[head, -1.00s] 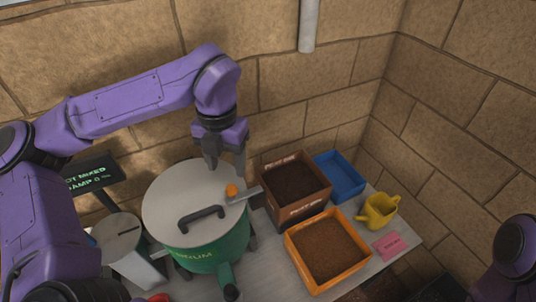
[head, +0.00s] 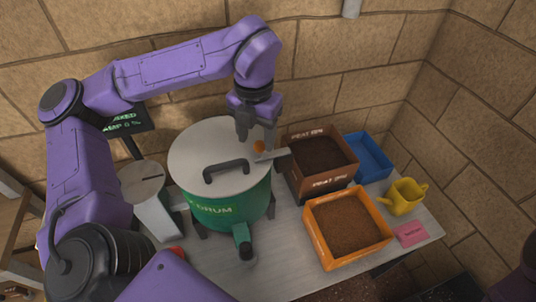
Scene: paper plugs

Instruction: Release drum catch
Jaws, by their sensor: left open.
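A green drum (head: 232,211) with a pale grey lid (head: 200,158) stands on the table. The lid has a dark handle (head: 226,169). The catch, a grey metal lever (head: 272,155) with an orange knob (head: 259,147), sits at the lid's right edge and points right. My left gripper (head: 256,138) is open, pointing down just above the orange knob and lever. Whether its fingers touch the catch I cannot tell. My right gripper is out of view; only a dark bit of that arm shows at the right edge.
Right of the drum are a brown box of dark peat (head: 345,178), an orange tray of brown soil (head: 312,226), a blue bin (head: 384,165), a yellow watering can (head: 404,198) and a pink card (head: 410,235). A display (head: 126,123) and a grey round-topped stand (head: 153,208) are left.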

